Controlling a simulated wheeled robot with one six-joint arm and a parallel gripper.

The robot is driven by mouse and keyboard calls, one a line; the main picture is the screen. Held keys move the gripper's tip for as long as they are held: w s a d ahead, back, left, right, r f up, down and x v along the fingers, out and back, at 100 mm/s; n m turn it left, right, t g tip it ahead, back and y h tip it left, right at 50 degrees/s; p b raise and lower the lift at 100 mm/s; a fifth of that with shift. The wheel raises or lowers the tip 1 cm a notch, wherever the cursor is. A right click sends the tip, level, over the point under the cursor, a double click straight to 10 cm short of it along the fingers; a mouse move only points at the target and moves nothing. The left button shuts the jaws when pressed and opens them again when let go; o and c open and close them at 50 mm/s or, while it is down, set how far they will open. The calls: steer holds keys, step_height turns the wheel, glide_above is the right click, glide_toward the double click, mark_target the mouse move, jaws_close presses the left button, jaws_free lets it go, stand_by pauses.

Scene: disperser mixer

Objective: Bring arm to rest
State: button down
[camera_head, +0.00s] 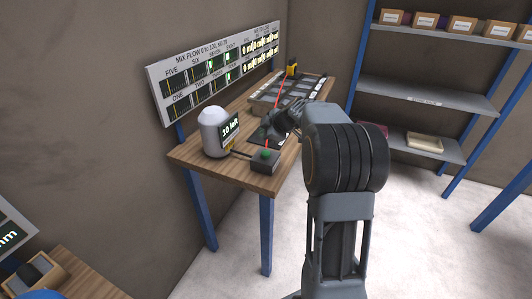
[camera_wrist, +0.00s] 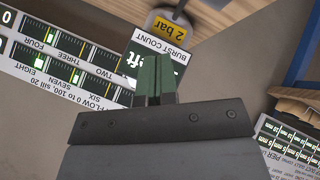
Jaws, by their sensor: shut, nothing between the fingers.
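My gripper (camera_wrist: 156,78) shows in the wrist view with its two green fingers together and nothing between them. In the head view my arm reaches over the wooden table, and its wrist end is above the table near the white rounded device (camera_head: 214,132). The fingertips are hard to make out there. In the wrist view the fingers overlap the black burst count display (camera_wrist: 150,62) in the picture. I cannot tell the gap between them.
The device has a display reading "20 left" (camera_head: 230,128). A grey tray (camera_head: 268,103) lies farther back. A mix flow panel (camera_head: 220,68) stands behind. Shelves (camera_head: 415,95) stand right; floor between is clear.

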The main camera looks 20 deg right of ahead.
stand_by(0.3)
steer(key=shift+m, duration=0.6)
steer(key=shift+s+f+m, duration=0.25)
steer(key=shift+f+m, duration=0.05)
steer(key=shift+m, duration=0.6)
steer(key=s+f+m, duration=0.1)
steer(key=s+f+m+g, duration=0.2)
steer(key=m, duration=0.1)
steer(key=shift+s+a+f, duration=0.25)
steer(key=shift+s+a, duration=0.05)
steer(key=shift+a, duration=0.05)
steer(key=s+a+r+m+g+h+p, duration=0.1)
steer(key=s+a+m, duration=0.1)
steer(key=s, duration=0.6)
steer(key=s+a+r+m+g+h+p, duration=0.1)
steer(key=s+a+r+m, duration=0.1)
steer(key=s+a, duration=0.3)
steer(key=s+a+r+m+h+p, duration=0.1)
steer(key=s+a, duration=0.3)
steer(key=s, duration=0.8)
steer(key=shift+s+a+r+m+g+h+p, duration=0.15)
steer(key=shift+s+r+m+g+h+p, duration=0.1)
steer(key=shift+r+m+g+h+p, duration=0.4)
